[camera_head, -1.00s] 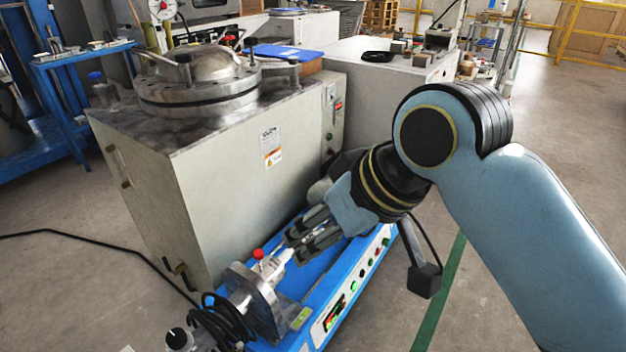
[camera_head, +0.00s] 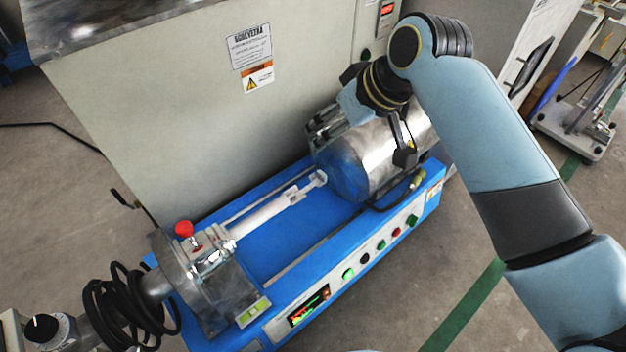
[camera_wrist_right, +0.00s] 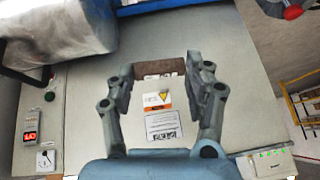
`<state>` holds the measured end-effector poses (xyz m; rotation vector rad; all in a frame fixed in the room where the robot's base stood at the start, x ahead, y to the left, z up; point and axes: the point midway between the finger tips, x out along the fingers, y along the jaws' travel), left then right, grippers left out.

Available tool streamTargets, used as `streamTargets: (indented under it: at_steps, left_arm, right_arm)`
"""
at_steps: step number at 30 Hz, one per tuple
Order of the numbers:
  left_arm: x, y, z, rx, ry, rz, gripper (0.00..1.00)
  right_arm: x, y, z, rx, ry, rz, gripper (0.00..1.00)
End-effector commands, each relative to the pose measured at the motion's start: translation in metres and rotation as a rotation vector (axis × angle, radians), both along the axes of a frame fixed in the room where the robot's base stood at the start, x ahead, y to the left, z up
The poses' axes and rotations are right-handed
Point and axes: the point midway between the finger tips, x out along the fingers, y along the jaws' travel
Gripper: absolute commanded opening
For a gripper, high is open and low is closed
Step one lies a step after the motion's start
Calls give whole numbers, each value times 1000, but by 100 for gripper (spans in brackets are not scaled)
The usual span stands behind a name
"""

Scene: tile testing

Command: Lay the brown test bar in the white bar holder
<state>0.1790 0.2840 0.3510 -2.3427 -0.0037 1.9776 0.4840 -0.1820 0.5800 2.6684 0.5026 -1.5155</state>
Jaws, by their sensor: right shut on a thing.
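The white bar holder (camera_head: 270,212) is a long slim white piece lying along the blue machine, between the metal clamp block with the red knob and the large metal cylinder. My right gripper (camera_head: 322,122) is up beside the cylinder, in front of the grey cabinet and apart from the holder. In the right wrist view my right gripper (camera_wrist_right: 160,72) is shut on the brown test bar (camera_wrist_right: 158,67), which spans crosswise between its fingertips. I cannot make out the bar in the head view. The holder does not show clearly in the wrist view. My left gripper is not in view.
The metal cylinder (camera_head: 372,160) stands at the right end of the blue machine (camera_head: 300,240). The clamp block (camera_head: 215,290) and coiled black cable (camera_head: 125,310) are at its left end. The grey cabinet (camera_head: 160,100) rises close behind. The space above the holder is clear.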

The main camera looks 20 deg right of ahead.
Motion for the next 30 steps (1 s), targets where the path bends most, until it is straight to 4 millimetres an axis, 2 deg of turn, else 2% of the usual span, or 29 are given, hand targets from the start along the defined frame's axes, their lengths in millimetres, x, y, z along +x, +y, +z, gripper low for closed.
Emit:
streamTargets:
  at_steps: [1,3,6,9,12,16,27,30]
  left_arm:
    - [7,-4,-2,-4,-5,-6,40]
    - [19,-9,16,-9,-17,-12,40]
    - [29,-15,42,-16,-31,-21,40]
    - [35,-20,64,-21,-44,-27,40]
    - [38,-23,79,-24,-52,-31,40]
    - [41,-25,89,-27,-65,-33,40]
    - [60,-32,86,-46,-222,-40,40]
    - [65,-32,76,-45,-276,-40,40]
  right_arm:
    - [10,3,-43,2,15,19,29]
    - [24,6,-73,1,17,44,29]
    - [41,9,-107,2,18,74,29]
    - [53,12,-130,1,17,95,29]
    - [60,13,-143,1,17,108,29]
    - [64,14,-149,1,14,115,29]
    - [63,14,-177,1,17,116,29]
    - [64,14,-178,1,14,115,29]
